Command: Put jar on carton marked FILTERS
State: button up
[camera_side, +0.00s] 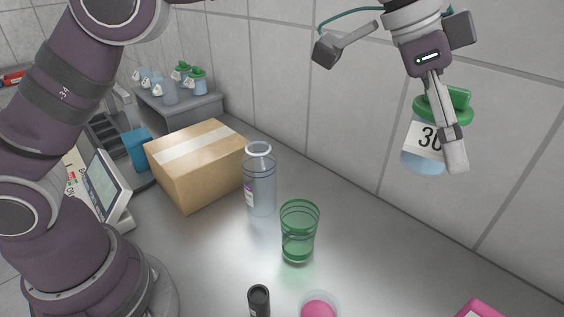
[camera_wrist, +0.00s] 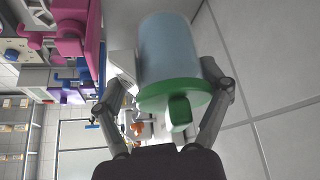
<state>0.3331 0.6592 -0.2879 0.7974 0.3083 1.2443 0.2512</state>
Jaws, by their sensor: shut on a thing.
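The jar (camera_side: 420,148) has a green lid, a white label reading "30" and pale blue contents. My gripper (camera_side: 447,138) is shut on it and holds it upright in the air at the upper right, near the tiled wall. In the wrist view the jar (camera_wrist: 165,50) sits between the two fingers, its green lid towards the palm. A brown cardboard carton (camera_side: 200,175) with a pale tape strip stands on the bench at left centre, well apart from the jar. No FILTERS marking is readable on its visible faces.
A clear bottle (camera_side: 260,185) stands close to the carton's right side. A green glass (camera_side: 299,232), a black cylinder (camera_side: 258,300) and a pink-filled dish (camera_side: 319,307) are nearer. A pink object (camera_side: 482,309) is at lower right. Several jars stand on a grey rack (camera_side: 190,112) behind.

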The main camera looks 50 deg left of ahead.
jog(key=w+a+n+t+y, duration=0.1)
jog(key=w+a+n, duration=0.1)
jog(key=a, duration=0.9)
jog(key=w+a+n+t+y, duration=0.1)
jog(key=a+n, duration=0.4)
jog(key=a, duration=0.6)
jog(key=shift+w+a+t+y, duration=0.3)
jog(key=shift+w+y, duration=0.1)
jog(key=shift+w, duration=0.4)
jog(key=s+a+n, duration=0.1)
jog(key=a, duration=0.3)
jog(key=s+a+n+y, duration=0.1)
jog(key=a+n, duration=0.1)
jog(key=a, duration=0.2)
jog(key=s+a+n+y, duration=0.1)
jog(key=s+a+n, duration=0.1)
jog(key=a, duration=0.2)
jog(key=shift+s+a+t, duration=0.1)
jog(key=shift+a+t, duration=0.1)
jog(key=shift+t, duration=0.1)
jog(key=n+y, duration=0.2)
jog(key=n, duration=0.1)
send_over(212, 137)
jog(key=s, duration=0.2)
jog(key=f, duration=1.3)
jog(key=shift+s+d+f, duration=0.1)
jog(key=shift+s+d, duration=0.15)
jog(key=o, duration=1.1)
jog(key=shift+f, duration=0.1)
